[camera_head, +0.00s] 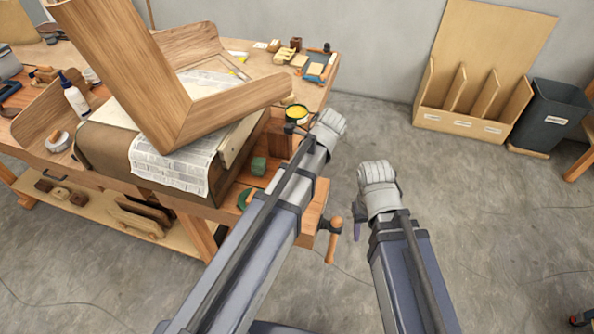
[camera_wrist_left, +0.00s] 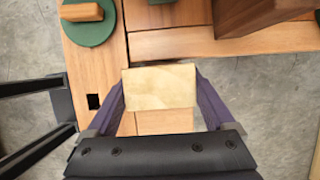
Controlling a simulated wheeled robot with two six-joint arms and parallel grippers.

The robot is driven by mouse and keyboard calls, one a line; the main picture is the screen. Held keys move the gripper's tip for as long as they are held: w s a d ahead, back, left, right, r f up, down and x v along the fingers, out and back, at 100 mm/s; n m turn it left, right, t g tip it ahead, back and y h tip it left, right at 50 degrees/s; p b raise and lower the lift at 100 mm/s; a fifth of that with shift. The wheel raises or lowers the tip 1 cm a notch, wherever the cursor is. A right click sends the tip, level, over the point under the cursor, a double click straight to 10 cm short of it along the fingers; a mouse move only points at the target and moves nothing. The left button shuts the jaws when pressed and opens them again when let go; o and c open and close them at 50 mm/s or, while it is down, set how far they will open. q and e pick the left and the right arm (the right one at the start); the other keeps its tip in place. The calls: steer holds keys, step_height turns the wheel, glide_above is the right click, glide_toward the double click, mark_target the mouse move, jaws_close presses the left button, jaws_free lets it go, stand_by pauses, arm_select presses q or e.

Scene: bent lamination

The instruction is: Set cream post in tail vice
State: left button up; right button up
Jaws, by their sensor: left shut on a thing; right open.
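The cream post (camera_wrist_left: 158,88) shows end-on in the left wrist view as a pale block between the purple fingers of my left gripper (camera_wrist_left: 160,98), which is shut on it. Wooden parts at the bench end lie below and around it; I cannot tell whether it touches them. The tail vice (camera_head: 312,212) with its wooden handle (camera_head: 333,238) shows at the bench's right end in the head view. My left arm hides the post and left fingers there. My right gripper (camera_head: 357,228) is open and empty, right of the vice handle, with a purple finger visible.
A large bent wooden lamination (camera_head: 125,70) rests over a newspaper-covered form (camera_head: 170,165) on the bench. Open floor (camera_head: 480,220) lies to the right.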

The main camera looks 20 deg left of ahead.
arm_select(q)
steer(key=shift+f+b, duration=2.55)
steer(key=shift+f, duration=0.05)
stand_by(2.4)
steer(key=o, duration=1.3)
steer(key=shift+r, duration=0.15)
step_height(320, 180, up, 8)
steer(key=p, duration=0.8)
